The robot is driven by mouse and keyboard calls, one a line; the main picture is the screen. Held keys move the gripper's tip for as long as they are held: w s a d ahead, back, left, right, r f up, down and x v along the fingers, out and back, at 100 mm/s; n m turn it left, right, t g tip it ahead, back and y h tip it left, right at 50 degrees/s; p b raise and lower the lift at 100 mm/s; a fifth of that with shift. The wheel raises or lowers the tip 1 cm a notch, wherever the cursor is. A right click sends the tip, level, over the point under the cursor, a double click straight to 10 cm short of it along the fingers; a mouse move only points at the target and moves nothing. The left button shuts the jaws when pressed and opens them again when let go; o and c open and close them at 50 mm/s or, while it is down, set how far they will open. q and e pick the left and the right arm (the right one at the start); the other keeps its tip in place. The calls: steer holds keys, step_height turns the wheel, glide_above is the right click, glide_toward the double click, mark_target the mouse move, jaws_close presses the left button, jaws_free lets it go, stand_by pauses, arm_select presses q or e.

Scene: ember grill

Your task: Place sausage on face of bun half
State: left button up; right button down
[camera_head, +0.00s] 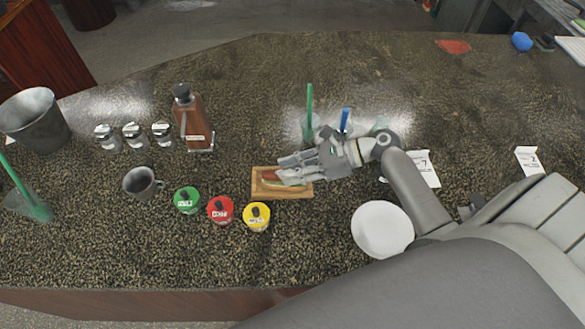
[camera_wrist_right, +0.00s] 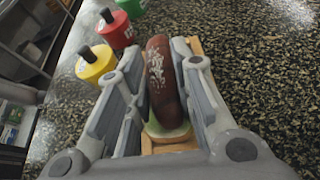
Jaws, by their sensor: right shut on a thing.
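My right gripper (camera_head: 288,171) is over a small wooden board (camera_head: 302,192) on the counter. In the right wrist view, its fingers (camera_wrist_right: 160,90) are on both sides of a dark brown sausage (camera_wrist_right: 162,75) and shut on it. The sausage lies lengthwise between the fingers. A pale bun half with a green layer (camera_wrist_right: 167,133) shows under the sausage's near end, on the board. The fingers and sausage hide most of the bun. I cannot tell whether the sausage touches the bun. My left gripper is not in view.
Green (camera_head: 187,200), red (camera_head: 221,209) and yellow (camera_head: 257,216) sauce pots stand left of and in front of the board. A white plate (camera_head: 382,229) lies to the right, near my right arm. A brown bottle (camera_head: 193,120) and a dark mug (camera_head: 141,183) stand left.

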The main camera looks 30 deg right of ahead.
steer(key=c, duration=1.3)
jaws_free()
steer(key=shift+s+f, duration=0.4)
steer(key=shift+f, duration=0.3)
steer(key=shift+o, duration=0.3)
steer(key=shift+s+a, duration=0.1)
steer(key=shift+w+r, duration=0.25)
steer(key=shift+r, duration=0.3)
steer(key=v, duration=0.2)
steer(key=b+v, duration=0.1)
steer(key=v, duration=0.2)
steer(key=b+v, duration=0.1)
steer(key=v, duration=0.1)
steer(key=shift+w+r, duration=0.2)
steer(key=shift+d+r, duration=0.25)
